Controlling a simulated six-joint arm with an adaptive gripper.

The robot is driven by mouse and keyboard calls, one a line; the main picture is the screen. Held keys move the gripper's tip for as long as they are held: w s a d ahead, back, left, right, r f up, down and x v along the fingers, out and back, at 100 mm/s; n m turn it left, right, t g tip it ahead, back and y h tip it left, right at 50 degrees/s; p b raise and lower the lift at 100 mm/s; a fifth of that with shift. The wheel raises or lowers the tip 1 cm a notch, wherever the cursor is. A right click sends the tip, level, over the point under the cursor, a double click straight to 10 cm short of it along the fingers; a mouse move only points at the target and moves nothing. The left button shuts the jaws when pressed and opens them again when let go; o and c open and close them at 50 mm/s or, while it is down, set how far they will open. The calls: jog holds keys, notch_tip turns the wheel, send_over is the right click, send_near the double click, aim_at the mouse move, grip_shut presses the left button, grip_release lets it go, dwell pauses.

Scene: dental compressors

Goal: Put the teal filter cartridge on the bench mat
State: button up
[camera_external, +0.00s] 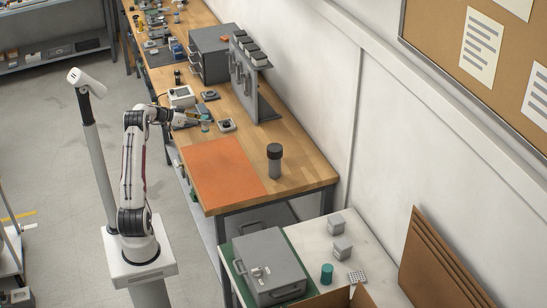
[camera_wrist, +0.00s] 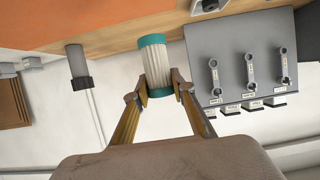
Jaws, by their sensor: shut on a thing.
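The teal filter cartridge (camera_wrist: 157,68) has teal end caps and a white pleated middle. My gripper (camera_wrist: 158,92) is shut on it, with one finger on each side near one end cap. Whether the cartridge touches the bench is hard to tell. The orange bench mat (camera_external: 222,172) lies flat and bare on the near part of the wooden bench; its orange also fills the wrist view's upper left (camera_wrist: 60,22).
A grey jar with a black lid (camera_external: 274,162) stands right of the mat. Another teal cylinder (camera_external: 327,273) stands on the white side table near a grey case (camera_external: 268,265).

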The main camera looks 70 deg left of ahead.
jog(key=shift+f, duration=0.5)
jog(key=shift+f, duration=3.15)
jog(key=shift+f, duration=1.85)
jog(key=shift+f, duration=0.15)
jog(key=o, duration=1.1)
